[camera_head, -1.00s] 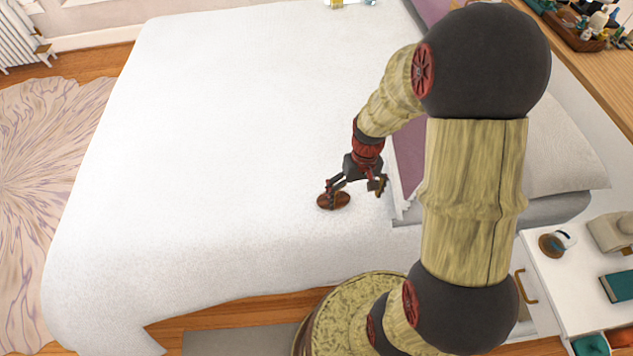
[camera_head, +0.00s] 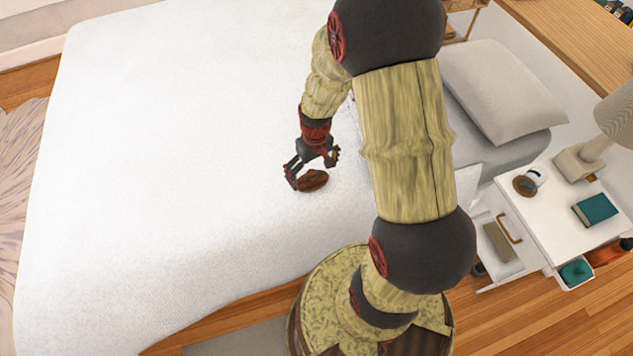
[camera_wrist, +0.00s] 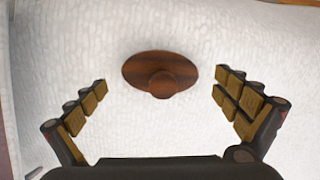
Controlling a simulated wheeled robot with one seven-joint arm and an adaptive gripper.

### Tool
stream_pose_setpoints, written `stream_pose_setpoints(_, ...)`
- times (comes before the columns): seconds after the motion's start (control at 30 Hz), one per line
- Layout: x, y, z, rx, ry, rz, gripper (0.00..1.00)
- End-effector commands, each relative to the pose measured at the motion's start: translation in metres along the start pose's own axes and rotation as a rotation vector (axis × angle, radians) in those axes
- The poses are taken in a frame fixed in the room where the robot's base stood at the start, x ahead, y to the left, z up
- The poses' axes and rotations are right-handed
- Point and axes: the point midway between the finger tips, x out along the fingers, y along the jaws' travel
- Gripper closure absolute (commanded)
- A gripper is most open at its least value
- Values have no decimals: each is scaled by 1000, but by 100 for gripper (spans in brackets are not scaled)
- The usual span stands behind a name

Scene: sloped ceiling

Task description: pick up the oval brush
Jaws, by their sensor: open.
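The oval brush (camera_head: 313,180) is dark reddish-brown wood and lies on the white bed (camera_head: 190,150). In the wrist view the brush (camera_wrist: 160,73) shows as a wide oval with a round knob on top, facing the camera. My gripper (camera_head: 313,170) is open and empty, close above the brush. In the wrist view my gripper's fingers (camera_wrist: 163,92) stand to either side, with the brush between and a little beyond the tips. I see a gap between each finger and the brush.
A white nightstand (camera_head: 545,215) stands at the right with a lamp (camera_head: 595,135), a teal book (camera_head: 595,209) and a cup on a coaster (camera_head: 524,186). Its drawer is open. A grey pillow (camera_head: 500,90) lies on the bed's right side. The bed left of my gripper is clear.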

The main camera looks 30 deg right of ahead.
Motion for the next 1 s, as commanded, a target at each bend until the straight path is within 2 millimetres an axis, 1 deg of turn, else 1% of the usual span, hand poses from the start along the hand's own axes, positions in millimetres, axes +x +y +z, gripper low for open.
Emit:
stream_pose_setpoints(0.03,12,0,1,0,-2,-1,0)
stream_pose_setpoints(0.1,19,0,0,0,-2,-1,0)
stream_pose_setpoints(0.2,22,0,0,1,0,0,0)
stream_pose_setpoints(0.37,20,0,0,1,1,0,0)
stream_pose_setpoints(1.0,20,0,0,1,0,0,36)
